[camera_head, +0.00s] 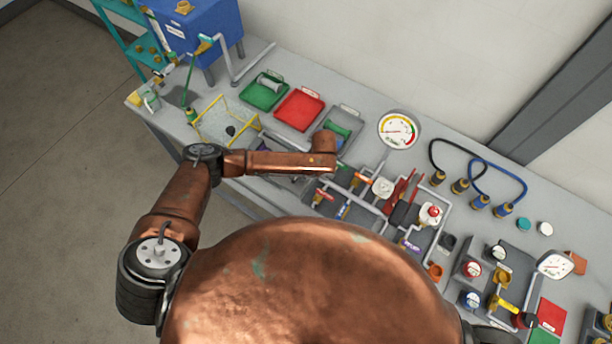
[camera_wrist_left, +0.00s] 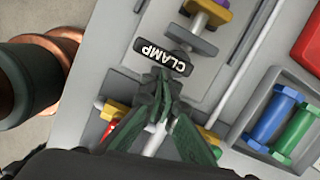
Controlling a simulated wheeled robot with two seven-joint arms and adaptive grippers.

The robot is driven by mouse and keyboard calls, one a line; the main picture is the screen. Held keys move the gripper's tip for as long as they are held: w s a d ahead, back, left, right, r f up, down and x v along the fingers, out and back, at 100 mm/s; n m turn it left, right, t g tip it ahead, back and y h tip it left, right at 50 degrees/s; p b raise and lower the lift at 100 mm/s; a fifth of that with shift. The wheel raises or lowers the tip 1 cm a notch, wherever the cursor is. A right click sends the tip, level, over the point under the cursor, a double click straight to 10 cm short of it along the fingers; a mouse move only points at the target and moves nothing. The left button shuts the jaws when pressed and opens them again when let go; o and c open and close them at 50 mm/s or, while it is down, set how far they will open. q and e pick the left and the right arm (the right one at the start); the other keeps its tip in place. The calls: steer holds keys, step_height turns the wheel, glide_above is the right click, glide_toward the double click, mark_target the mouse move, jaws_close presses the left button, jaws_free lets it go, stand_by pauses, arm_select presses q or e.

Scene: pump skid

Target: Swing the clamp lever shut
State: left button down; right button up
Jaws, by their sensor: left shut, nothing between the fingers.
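A dark plate lettered CLAMP (camera_wrist_left: 163,58) shows upside down in the left wrist view. My left gripper (camera_wrist_left: 160,88) is shut and empty, with its dark green-grey fingertips just below this plate in the picture. I cannot tell whether the tips touch anything. A grey bracket with a yellow bar and a purple part (camera_wrist_left: 208,14) lies just beyond the plate. I cannot pick out the clamp lever for certain; the fingers may cover part of it. In the head view my copper forearm hides the left gripper and the clamp area. My right gripper is in neither view.
A grey tray (camera_wrist_left: 241,138) with blue and green bolts and a red tray (camera_wrist_left: 308,48) lie to the right in the wrist view. The head view shows a green tray (camera_head: 264,106), dial gauge (camera_head: 399,130), pipes and valves crowding the bench. Floor lies left.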

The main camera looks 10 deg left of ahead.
arm_select(q)
steer(key=shift+w+r, duration=0.1)
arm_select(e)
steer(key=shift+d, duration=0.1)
arm_select(q)
steer(key=shift+d, duration=0.15)
steer(key=d, duration=0.1)
steer(key=s+d+p, duration=0.1)
steer(key=d, duration=0.2)
steer(key=shift+s+r, duration=0.25)
steer(key=shift+r, duration=0.05)
steer(key=b+v, duration=0.1)
steer(key=v, duration=0.8)
steer(key=shift+s+a, duration=0.3)
steer(key=shift+s, duration=0.05)
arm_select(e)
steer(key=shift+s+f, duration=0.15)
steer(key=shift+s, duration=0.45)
arm_select(q)
steer(key=shift+r, duration=0.15)
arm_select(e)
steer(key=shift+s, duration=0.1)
